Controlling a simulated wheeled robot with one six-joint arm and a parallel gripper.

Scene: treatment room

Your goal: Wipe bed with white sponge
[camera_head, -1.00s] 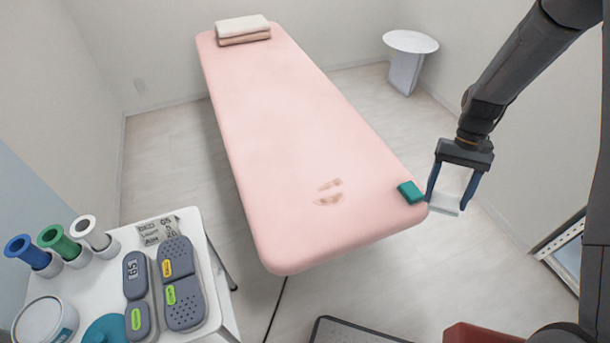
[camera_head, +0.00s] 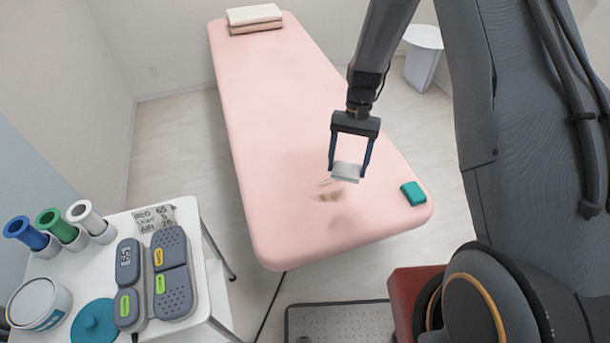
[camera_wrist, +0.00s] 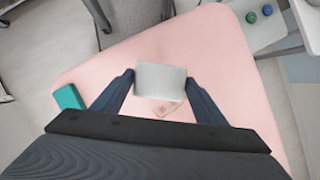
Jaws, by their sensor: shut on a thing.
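The pink bed (camera_head: 290,110) stretches from front to back in the head view. A brown stain (camera_head: 326,193) lies on its near part and shows partly in the wrist view (camera_wrist: 167,108). My gripper (camera_head: 348,168) is shut on the white sponge (camera_head: 346,173), holding it just right of the stain in the head view. A shadow falls on the bed below, so the sponge seems to be above the surface; I cannot tell how high. The wrist view also shows the sponge (camera_wrist: 160,80) between the fingers, hiding some of the bed.
A green block (camera_head: 413,193) lies on the bed's near right corner. Folded towels (camera_head: 254,17) rest at the far end. A white cart (camera_head: 212,268) at the left holds coloured rolls, a grey device and a tub. A small white table (camera_head: 423,38) stands behind right.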

